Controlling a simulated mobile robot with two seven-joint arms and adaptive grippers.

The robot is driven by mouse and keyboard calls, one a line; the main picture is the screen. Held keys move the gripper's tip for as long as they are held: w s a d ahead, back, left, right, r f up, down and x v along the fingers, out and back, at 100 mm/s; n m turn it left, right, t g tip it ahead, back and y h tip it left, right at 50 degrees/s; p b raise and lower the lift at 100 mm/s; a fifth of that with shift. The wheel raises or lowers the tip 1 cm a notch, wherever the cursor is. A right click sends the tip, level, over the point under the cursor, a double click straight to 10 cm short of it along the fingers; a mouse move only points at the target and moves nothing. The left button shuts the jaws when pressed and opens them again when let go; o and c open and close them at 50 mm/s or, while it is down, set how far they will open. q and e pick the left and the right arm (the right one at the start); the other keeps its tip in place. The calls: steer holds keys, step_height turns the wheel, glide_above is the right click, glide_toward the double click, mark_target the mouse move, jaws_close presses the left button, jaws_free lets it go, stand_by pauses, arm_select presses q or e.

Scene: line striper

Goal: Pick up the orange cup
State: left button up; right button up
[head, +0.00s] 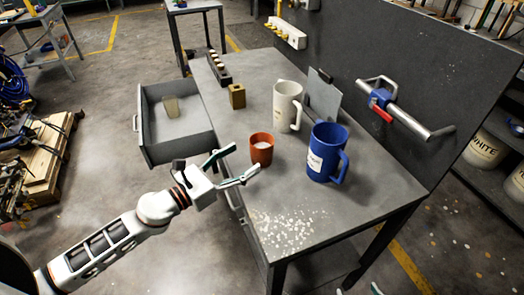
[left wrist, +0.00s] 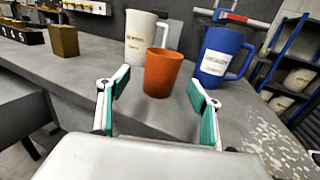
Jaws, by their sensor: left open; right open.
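The orange cup (head: 261,153) stands upright on the grey workbench (head: 345,205), near its left edge. In the left wrist view, the orange cup (left wrist: 162,75) is ahead of and between the spread green-padded fingers (left wrist: 160,98), not gripped. At the head view's bottom edge a small pale tip (head: 376,289) appears to be part of my right gripper, mostly out of frame and away from the cup.
A white mug (head: 286,105) stands behind the cup, and a larger blue mug (head: 325,153) stands to its right. A small brass block (head: 237,96) is farther back. An open drawer (head: 180,130) juts out left. Pale specks (head: 285,230) cover the bench's near corner.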

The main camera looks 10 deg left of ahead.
mark_target(253, 156)
arm_select(q)
steer(key=shift+w+d+f+m, duration=0.15)
steer(key=shift+d+m, duration=0.05)
steer(key=shift+m, duration=0.2)
steer(key=shift+p+x, duration=0.4)
steer(key=shift+x, duration=0.8)
steer(key=x, duration=0.4)
steer(key=shift+w+d+f+p, duration=0.1)
steer(key=shift+d+f+p, duration=0.05)
steer(key=shift+f+p, duration=0.2)
steer(key=shift+w+d+f, duration=0.1)
steer(key=shift+w+d, duration=0.15)
steer(key=shift+c, duration=0.3)
steer(key=c, duration=1.2)
steer(key=shift+c, duration=0.7)
